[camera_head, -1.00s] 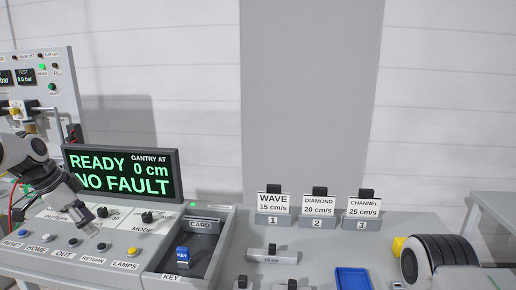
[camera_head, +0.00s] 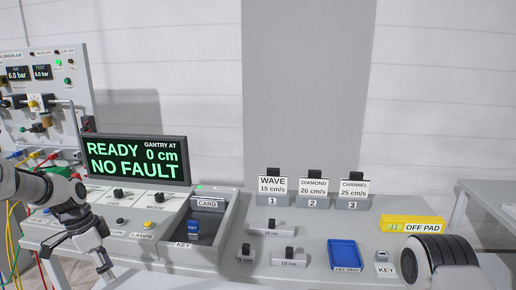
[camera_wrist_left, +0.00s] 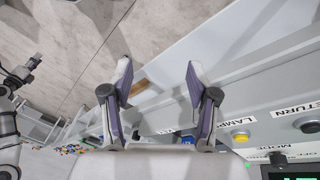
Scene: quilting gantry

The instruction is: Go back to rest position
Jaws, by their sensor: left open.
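My left gripper (camera_head: 100,258) hangs in front of the control desk at lower left in the head view, fingers pointing down. In the left wrist view (camera_wrist_left: 159,76) its two fingers stand apart with nothing between them, over the desk's front edge and the floor. My right arm shows in the head view only as a black ribbed section (camera_head: 446,250) at lower right. A grey arm (camera_wrist_left: 12,110) at the left edge of the wrist view seems to be mine too; its small end is too unclear to read.
The display (camera_head: 137,159) reads READY, NO FAULT, gantry at 0 cm. A blue key (camera_head: 192,232) sits in the card bay (camera_head: 217,232). A blue key tray (camera_head: 345,255), an OFF PAD block (camera_head: 411,223) and numbered cards (camera_head: 272,189) stand on the desk. Cables (camera_head: 14,240) hang at left.

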